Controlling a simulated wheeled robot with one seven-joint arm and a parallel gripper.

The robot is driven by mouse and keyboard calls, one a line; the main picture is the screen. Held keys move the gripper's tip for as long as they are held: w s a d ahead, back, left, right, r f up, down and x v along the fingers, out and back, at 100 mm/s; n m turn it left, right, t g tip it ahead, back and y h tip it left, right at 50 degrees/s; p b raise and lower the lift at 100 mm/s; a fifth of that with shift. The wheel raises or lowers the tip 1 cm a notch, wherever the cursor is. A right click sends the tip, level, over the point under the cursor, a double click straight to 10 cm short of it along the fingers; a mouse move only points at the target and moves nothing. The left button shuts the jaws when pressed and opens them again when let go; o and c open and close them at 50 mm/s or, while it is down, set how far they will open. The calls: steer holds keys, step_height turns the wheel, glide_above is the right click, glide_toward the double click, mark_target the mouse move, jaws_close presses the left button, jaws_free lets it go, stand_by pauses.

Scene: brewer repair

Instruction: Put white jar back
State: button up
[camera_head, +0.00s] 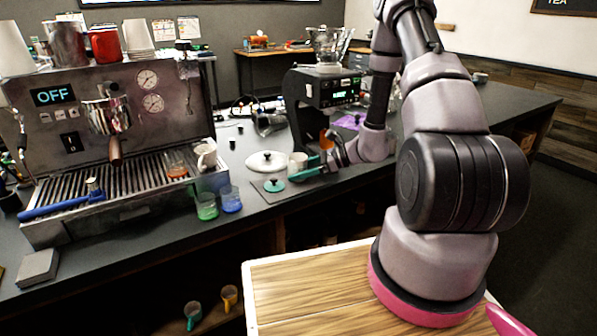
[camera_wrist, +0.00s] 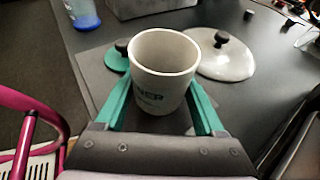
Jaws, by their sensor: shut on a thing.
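The white jar (camera_wrist: 161,85) is upright and open-topped, with dark lettering on its side, in the wrist view. My gripper (camera_wrist: 158,110) has its teal fingers on both sides of the jar and is shut on it. In the head view the jar (camera_head: 298,163) shows at the tip of my gripper (camera_head: 305,172), above or on the grey mat (camera_head: 272,194). I cannot tell whether its base touches. A large white lid (camera_wrist: 222,58) with a black knob lies behind the jar to the right. A small teal lid (camera_wrist: 117,57) lies behind it to the left.
An espresso machine (camera_head: 110,130) stands at the left, with green (camera_head: 207,205) and blue (camera_head: 230,198) cups beside it. A black grinder (camera_head: 322,105) stands close behind my gripper. The counter right of my arm looks clear.

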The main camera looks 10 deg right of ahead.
steer(key=shift+f, duration=0.15)
steer(key=o, duration=1.6)
steer(key=shift+c, duration=0.2)
